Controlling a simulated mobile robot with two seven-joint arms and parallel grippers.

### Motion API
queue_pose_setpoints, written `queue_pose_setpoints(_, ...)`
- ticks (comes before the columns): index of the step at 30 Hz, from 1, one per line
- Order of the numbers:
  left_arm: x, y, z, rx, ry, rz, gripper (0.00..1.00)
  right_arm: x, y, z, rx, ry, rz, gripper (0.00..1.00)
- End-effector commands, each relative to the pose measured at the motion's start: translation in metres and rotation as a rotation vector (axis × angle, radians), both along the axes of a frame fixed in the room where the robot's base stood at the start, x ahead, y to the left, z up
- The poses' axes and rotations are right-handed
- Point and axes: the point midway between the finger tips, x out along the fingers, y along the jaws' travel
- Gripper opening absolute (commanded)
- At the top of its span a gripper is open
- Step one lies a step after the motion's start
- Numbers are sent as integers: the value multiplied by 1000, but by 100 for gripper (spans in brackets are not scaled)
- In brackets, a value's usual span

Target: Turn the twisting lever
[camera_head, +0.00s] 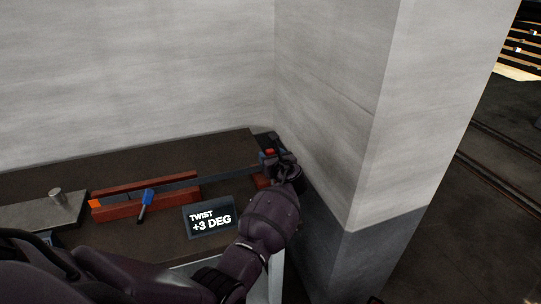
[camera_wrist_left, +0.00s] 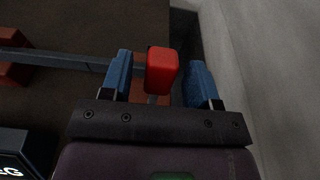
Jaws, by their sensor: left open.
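The twisting lever's red knob (camera_wrist_left: 162,72) stands between the two blue fingers of my left gripper (camera_wrist_left: 160,62) in the left wrist view. The fingers are open, with a gap to the knob on each side, wider on the right. In the head view my left gripper (camera_head: 270,155) is at the right end of the bender, at the table's far right corner, where my wrist partly hides the lever. A grey steel bar (camera_head: 232,172) runs leftward from there. My right gripper is not in view.
A sign (camera_head: 210,219) reads "TWIST +3 DEG". A grey plate (camera_head: 45,212) lies farther left. A concrete pillar (camera_head: 345,140) stands close to the right of my left gripper.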

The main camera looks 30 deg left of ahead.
Motion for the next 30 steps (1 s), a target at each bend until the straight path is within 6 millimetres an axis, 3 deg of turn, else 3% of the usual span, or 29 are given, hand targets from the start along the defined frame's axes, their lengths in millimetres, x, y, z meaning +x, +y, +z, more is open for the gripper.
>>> queue_pose_setpoints(9,-37,-44,11,-2,0,-1,55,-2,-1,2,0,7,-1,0)
queue_pose_setpoints(15,-53,-63,16,-1,2,0,55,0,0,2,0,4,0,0)
queue_pose_setpoints(30,-60,-70,18,-1,2,0,55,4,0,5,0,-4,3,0)
